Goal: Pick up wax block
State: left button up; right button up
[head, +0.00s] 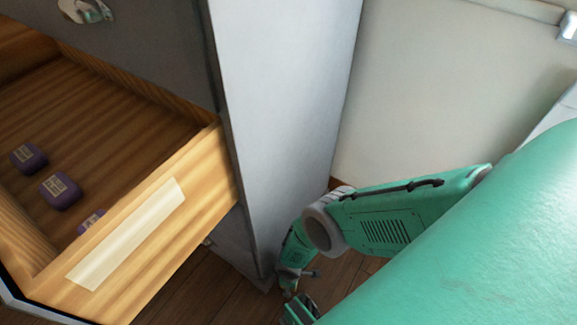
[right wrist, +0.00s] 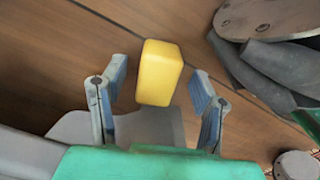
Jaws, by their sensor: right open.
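A yellow block with rounded edges (right wrist: 160,73), which looks like the wax block, is in the right wrist view over the brown wooden floor. My right gripper (right wrist: 158,80) is open, with one finger on each side of the block. Gaps show between the block and both fingers. In the head view my right gripper (head: 300,308) is low at the bottom edge, beside the grey cabinet, and only partly visible. The block cannot be made out in the head view. My left gripper is not in view.
An open wooden drawer (head: 205,190) with a pale strip on its front holds several small purple labelled items (head: 60,191). The grey cabinet side (head: 285,90) rises left of my right arm. A pale wall (head: 440,90) stands behind it.

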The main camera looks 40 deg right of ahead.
jog(key=shift+d+f, duration=0.2)
jog(key=shift+f, duration=0.35)
jog(key=c, duration=1.1)
jog(key=shift+a, duration=0.15)
grip_shut()
jog(key=shift+r, duration=0.15)
